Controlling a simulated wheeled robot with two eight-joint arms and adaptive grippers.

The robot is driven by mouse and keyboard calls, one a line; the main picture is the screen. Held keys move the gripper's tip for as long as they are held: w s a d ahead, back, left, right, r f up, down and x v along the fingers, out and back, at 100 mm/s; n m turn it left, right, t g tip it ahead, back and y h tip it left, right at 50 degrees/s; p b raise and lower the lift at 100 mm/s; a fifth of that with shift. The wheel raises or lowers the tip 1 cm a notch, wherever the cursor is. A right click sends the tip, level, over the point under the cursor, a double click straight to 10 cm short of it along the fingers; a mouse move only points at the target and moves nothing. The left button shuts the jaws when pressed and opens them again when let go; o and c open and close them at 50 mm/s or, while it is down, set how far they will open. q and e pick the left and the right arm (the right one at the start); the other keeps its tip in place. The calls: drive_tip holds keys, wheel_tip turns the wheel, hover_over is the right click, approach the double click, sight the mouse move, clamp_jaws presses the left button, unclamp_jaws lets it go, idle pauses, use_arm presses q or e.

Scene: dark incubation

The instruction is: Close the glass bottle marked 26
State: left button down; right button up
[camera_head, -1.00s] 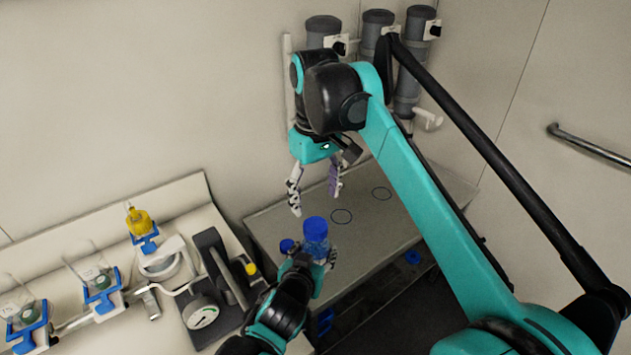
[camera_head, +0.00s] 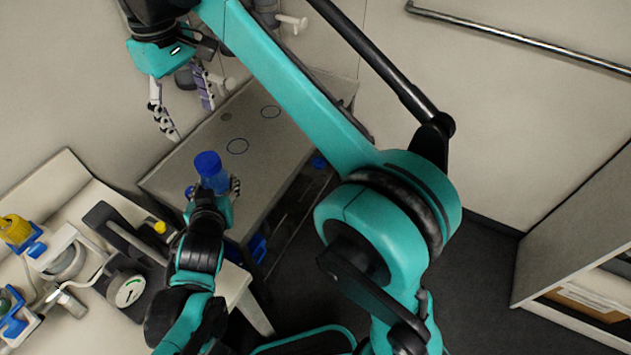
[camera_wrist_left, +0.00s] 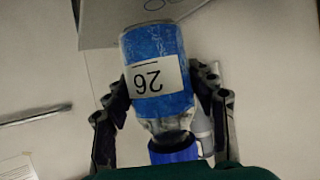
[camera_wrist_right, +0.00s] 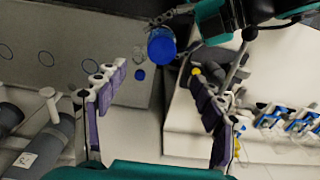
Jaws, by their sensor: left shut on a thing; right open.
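The glass bottle marked 26 (camera_wrist_left: 157,60) has blue contents and a white label, upside down in the left wrist view. My left gripper (camera_wrist_left: 160,88) is shut around its sides. A blue cap (camera_head: 207,162) sits at the bottle's top; how tightly cannot be told. The cap also shows in the right wrist view (camera_wrist_right: 162,46). In the head view the bottle (camera_head: 213,180) is held upright over the grey table's near edge. My right gripper (camera_head: 189,120) is open and empty, above and beyond the bottle, apart from the cap.
The grey table (camera_head: 262,150) has ring marks and free room. A small blue-capped item (camera_wrist_right: 140,74) is beside the bottle in the right wrist view. A bench with a dial device (camera_head: 128,290) stands at left. Grey cylinders (camera_wrist_right: 45,145) are at the wall.

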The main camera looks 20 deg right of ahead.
drive_tip(key=s+d+f+m+t, duration=0.2)
drive_tip(key=d+f, duration=0.1)
drive_tip(key=d, duration=0.4)
drive_tip(key=s+d+f+m+t, duration=0.1)
drive_tip(key=d+f+m, duration=0.1)
drive_tip(key=d+f, duration=0.3)
drive_tip(key=s+d+f+m+t, duration=0.4)
drive_tip(key=s+d+f, duration=0.7)
drive_tip(key=d+f, duration=0.2)
wheel_tip(320, 180, down, 2)
drive_tip(key=shift+s+d+f+m, duration=0.2)
drive_tip(key=shift+f+m, duration=0.05)
drive_tip(key=shift+m, duration=0.15)
use_arm(q)
drive_tip(key=shift+w, duration=0.1)
